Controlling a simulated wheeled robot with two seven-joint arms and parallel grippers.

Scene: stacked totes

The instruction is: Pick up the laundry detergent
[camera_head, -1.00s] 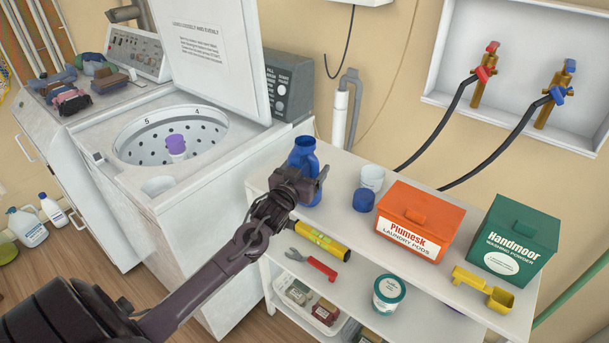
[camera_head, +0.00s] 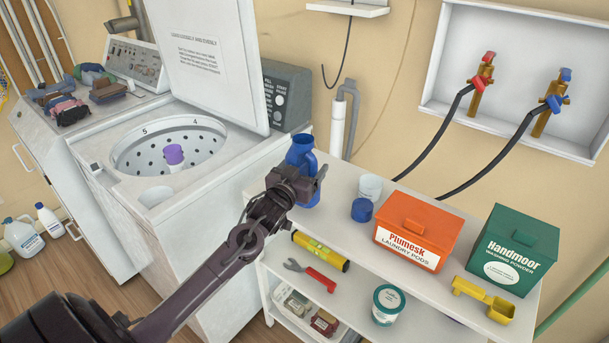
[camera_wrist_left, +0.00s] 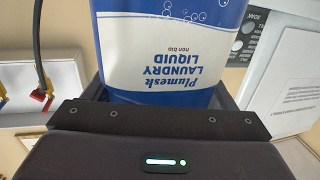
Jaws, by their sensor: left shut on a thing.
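The laundry detergent is a blue bottle (camera_head: 301,152) with a handle, upright at the left end of the white shelf top. My right gripper is not in view.
A blue cap (camera_head: 361,210) and a white cup (camera_head: 370,187) stand just right of the bottle. Further right are an orange pods box (camera_head: 415,225), a green powder box (camera_head: 515,250) and a yellow scoop (camera_head: 485,298). The open washing machine (camera_head: 165,205) stands to the left.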

